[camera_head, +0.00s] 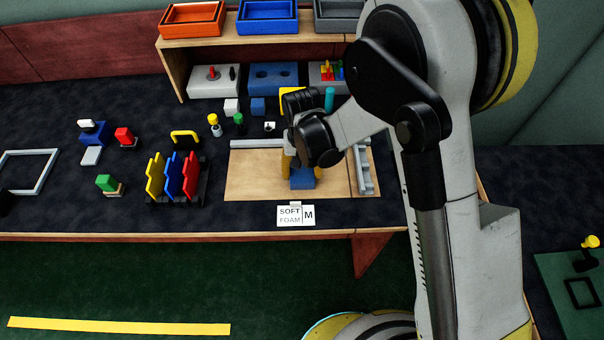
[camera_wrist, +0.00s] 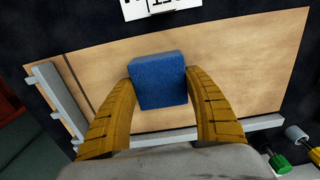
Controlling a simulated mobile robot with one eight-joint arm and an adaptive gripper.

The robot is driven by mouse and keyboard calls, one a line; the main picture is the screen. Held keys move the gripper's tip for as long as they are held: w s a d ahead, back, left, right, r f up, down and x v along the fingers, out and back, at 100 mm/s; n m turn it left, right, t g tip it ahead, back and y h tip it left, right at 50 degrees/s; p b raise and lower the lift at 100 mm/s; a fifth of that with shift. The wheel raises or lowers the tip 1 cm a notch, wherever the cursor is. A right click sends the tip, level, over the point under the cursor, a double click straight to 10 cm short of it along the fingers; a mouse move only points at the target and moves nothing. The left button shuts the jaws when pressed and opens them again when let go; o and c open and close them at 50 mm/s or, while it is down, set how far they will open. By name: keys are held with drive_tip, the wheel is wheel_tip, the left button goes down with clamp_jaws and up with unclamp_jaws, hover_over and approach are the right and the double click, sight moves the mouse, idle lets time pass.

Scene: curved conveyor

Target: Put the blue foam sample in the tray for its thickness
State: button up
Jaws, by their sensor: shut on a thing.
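The blue foam sample (camera_head: 302,180) is a small blue block over the wooden board (camera_head: 250,180). It also shows in the wrist view (camera_wrist: 158,82), between the two yellow fingers. My gripper (camera_head: 302,172) is shut on it from above, one finger on each side; the wrist view shows the same grip (camera_wrist: 160,78). I cannot tell whether the block touches the board. An orange tray (camera_head: 193,29), a blue tray (camera_head: 267,27) and a grey tray (camera_head: 338,23) stand on the raised wooden shelf at the back. A card (camera_head: 296,215) reading "SOFT FOAM M" is at the board's front.
Yellow, blue and red upright pieces (camera_head: 173,177) stand in a rack left of the board. Small coloured items stand behind it. A grey rail (camera_head: 362,170) lines its right side. Fixture blocks (camera_head: 214,81) sit under the shelf. My arm hides the right side.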

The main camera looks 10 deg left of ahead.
sight(302, 172)
drive_tip(key=shift+r, duration=0.1)
wheel_tip(302, 172, up, 4)
drive_tip(key=shift+r+p, duration=0.2)
drive_tip(key=shift+p, duration=1)
drive_tip(key=d+r+p, duration=0.3)
drive_tip(key=d+r, duration=0.3)
drive_tip(key=d, duration=0.5)
drive_tip(key=shift+w+d+r, duration=0.15)
drive_tip(key=shift+d+r, duration=0.05)
drive_tip(key=shift+d, duration=0.15)
